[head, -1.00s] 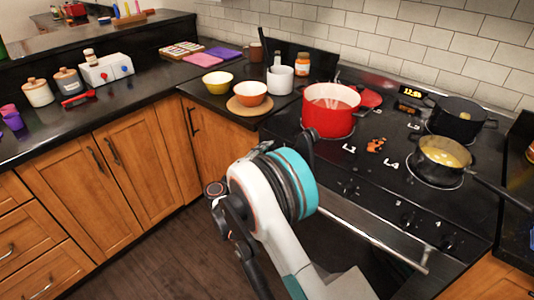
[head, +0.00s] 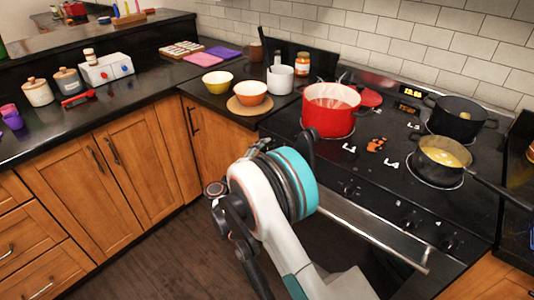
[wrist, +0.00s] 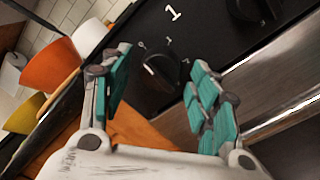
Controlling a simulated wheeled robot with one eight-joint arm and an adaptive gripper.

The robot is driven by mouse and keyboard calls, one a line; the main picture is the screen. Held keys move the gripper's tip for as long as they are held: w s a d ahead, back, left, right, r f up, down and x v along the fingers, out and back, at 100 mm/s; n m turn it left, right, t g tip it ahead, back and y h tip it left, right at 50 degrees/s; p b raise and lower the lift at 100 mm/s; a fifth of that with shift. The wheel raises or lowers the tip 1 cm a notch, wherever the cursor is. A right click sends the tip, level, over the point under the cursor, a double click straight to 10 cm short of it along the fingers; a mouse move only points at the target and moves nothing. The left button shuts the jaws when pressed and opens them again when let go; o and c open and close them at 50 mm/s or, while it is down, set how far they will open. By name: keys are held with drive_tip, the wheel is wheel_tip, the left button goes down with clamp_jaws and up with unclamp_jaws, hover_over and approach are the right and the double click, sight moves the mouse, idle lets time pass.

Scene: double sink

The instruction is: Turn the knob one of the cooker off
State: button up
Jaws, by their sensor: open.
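The cooker's knob one (wrist: 161,71) is a black round dial under a white "1" on the dark front panel in the wrist view. Its pale pointer mark tilts, and small marks ring it. My gripper (wrist: 157,66) is open, its teal-padded fingers on either side of the knob in the picture. Nothing is held; I cannot tell whether the fingers touch the knob. In the head view, my arm hides knob one and most of the gripper. The cooker (head: 385,165) has further knobs on its front, including one (head: 447,242) at the right.
Another knob (wrist: 250,8) sits at the wrist view's top right, above the steel oven handle (wrist: 270,75). A red pot (head: 331,117), a pan (head: 440,160) with yellow food and a black pot (head: 458,120) stand on the hob. An orange bowl (head: 252,93) sits on the counter left.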

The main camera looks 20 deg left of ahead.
drive_tip(key=shift+s, duration=0.1)
drive_tip(key=v, duration=1.1)
drive_tip(key=shift+s+a, duration=0.15)
drive_tip(key=shift+s, duration=0.2)
